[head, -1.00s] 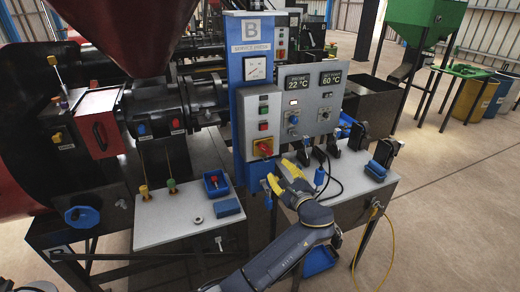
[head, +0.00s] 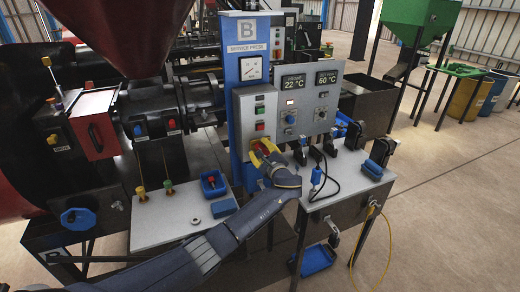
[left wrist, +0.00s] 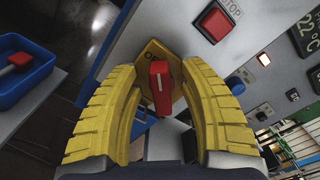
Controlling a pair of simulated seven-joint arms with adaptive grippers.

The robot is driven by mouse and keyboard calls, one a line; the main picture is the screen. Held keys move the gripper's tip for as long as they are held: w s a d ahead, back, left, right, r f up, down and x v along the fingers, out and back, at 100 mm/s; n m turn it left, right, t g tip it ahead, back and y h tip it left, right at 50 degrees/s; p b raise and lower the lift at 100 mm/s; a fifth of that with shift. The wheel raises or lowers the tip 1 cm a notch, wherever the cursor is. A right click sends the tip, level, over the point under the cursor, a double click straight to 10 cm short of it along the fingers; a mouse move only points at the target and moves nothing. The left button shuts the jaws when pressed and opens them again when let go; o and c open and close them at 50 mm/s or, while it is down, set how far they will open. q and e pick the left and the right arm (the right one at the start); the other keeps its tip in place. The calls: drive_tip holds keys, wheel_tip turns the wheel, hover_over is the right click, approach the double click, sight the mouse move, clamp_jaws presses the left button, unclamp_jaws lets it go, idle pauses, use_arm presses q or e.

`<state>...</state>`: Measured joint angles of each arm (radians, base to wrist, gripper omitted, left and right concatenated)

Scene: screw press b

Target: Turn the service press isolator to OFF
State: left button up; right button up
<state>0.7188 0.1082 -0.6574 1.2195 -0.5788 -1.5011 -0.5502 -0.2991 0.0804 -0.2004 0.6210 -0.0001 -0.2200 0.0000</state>
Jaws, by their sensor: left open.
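The isolator is a red rotary handle (left wrist: 161,88) on a yellow plate (left wrist: 152,55), low on the grey control box (head: 242,108) of the press marked B. In the left wrist view the handle stands between my yellow fingers, with its white mark toward me. Part of a label starting with "O" shows on the plate; the rest is hidden. My left gripper (head: 264,155) is at the isolator in the head view and covers much of it. Its fingers (left wrist: 162,95) are open, one on each side of the handle, with visible gaps. My right gripper is not in view.
A red STOP button (left wrist: 217,20) sits just above the isolator on the box. The display panel (head: 308,105) with knobs is to the right. A blue tray (head: 213,184) stands on the left table. A black cable hangs over the right table (head: 345,187).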

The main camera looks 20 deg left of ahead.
use_arm(q)
drive_tip(key=shift+w+a, duration=0.25)
drive_tip(key=shift+c, duration=0.2)
clamp_jaws()
